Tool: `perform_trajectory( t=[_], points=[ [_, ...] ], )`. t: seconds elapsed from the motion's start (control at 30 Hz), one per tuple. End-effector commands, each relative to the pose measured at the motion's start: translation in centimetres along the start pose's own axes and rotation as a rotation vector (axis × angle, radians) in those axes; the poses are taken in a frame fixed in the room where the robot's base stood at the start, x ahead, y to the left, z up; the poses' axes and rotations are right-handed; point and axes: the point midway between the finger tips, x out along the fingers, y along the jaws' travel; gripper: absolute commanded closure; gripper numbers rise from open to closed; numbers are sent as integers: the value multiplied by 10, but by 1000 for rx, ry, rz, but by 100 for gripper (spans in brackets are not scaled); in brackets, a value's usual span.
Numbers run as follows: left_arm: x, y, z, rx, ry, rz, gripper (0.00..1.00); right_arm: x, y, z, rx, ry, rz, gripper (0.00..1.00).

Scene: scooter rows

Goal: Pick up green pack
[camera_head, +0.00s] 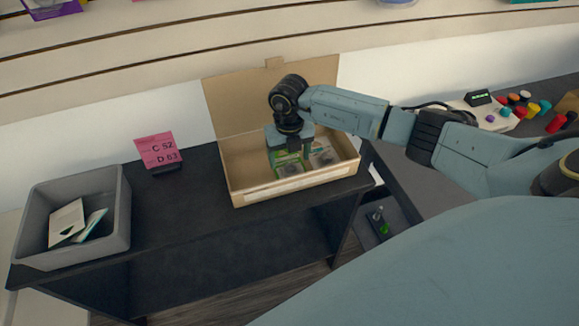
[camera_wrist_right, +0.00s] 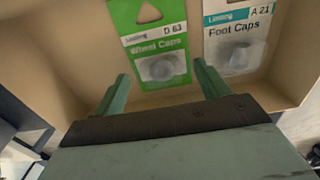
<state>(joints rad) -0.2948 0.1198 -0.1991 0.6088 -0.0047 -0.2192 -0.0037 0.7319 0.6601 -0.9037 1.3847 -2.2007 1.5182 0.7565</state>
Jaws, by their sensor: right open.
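The green pack (camera_wrist_right: 150,42), labelled "Wheel Caps" and "D 63", lies inside an open cardboard box (camera_head: 290,190) on the dark table. In the head view the green pack (camera_head: 283,163) is partly hidden behind my right gripper (camera_head: 292,150). My right gripper points down into the box over the pack. In the right wrist view its fingers (camera_wrist_right: 160,84) are apart, one toward each side of the pack's lower end, with nothing held between them. I cannot tell whether they touch the pack. My left gripper is not in view.
A teal-and-white "Foot Caps" pack (camera_wrist_right: 236,38) lies just right of the green one in the box. The box walls surround both packs. A grey bin (camera_head: 120,215) with packs stands at the left, near a pink sign (camera_head: 157,150). The table's middle is clear.

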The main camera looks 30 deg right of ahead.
Motion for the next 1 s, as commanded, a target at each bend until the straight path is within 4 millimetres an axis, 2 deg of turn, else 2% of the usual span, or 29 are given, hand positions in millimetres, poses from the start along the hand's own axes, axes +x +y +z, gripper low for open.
perform_trajectory(
  t=[0.13,0.4,0.77,1.0],
  points=[
    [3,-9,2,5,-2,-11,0,16,0,0,0,0,2,25],
    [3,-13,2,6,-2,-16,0,17,0,0,-1,-1,3,27],
    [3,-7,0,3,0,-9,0,17,0,0,0,-1,3,74],
    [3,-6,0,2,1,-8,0,16,0,0,0,-2,3,75]
  ],
)
